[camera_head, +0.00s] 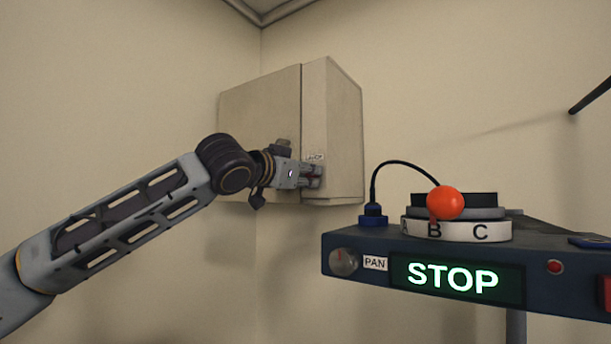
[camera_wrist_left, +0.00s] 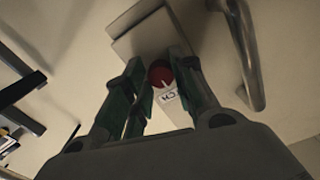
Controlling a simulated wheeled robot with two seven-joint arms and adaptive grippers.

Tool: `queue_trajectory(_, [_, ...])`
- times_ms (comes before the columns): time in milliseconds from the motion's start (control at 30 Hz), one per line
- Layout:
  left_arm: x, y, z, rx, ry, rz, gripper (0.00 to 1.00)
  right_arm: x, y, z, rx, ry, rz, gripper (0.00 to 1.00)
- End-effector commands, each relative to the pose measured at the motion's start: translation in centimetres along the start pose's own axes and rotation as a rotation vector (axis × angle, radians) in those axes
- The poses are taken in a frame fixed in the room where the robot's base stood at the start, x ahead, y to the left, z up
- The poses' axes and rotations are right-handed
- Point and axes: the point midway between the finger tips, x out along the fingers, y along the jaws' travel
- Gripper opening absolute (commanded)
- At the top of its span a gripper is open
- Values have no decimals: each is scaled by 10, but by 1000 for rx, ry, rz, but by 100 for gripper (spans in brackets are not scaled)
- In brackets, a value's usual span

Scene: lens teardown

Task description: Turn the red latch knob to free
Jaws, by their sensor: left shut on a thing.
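The red latch knob (camera_wrist_left: 160,74) is round with a pale line on its face, and shows between the fingers in the left wrist view. A small white label (camera_wrist_left: 168,96) with dark lettering is beside it. My left gripper (camera_head: 314,177) is at the front of the beige wall cabinet (camera_head: 262,105), near its lower right; its fingers (camera_wrist_left: 162,85) are shut on the knob. In the head view the fingers hide the knob, and part of the label shows just above them. The right gripper is not in view.
A dark blue console (camera_head: 340,240) stands to the right, with a lit STOP display (camera_head: 452,277), a white lettered dial ring (camera_head: 455,231), an orange ball (camera_head: 445,202) and a black cable (camera_head: 400,163). A curved bar handle (camera_wrist_left: 247,55) shows right of the knob in the wrist view.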

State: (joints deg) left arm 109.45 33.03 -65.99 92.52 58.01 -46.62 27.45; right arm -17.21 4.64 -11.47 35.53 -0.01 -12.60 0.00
Motion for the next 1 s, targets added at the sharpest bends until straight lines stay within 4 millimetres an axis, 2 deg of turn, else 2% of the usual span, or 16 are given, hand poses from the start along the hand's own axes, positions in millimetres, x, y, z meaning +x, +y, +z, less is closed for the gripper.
queue_trajectory(467, [0,0,1,-74,0,1,2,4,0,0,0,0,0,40])
queue_trajectory(1000, [0,1,1,-355,1,1,2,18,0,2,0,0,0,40])
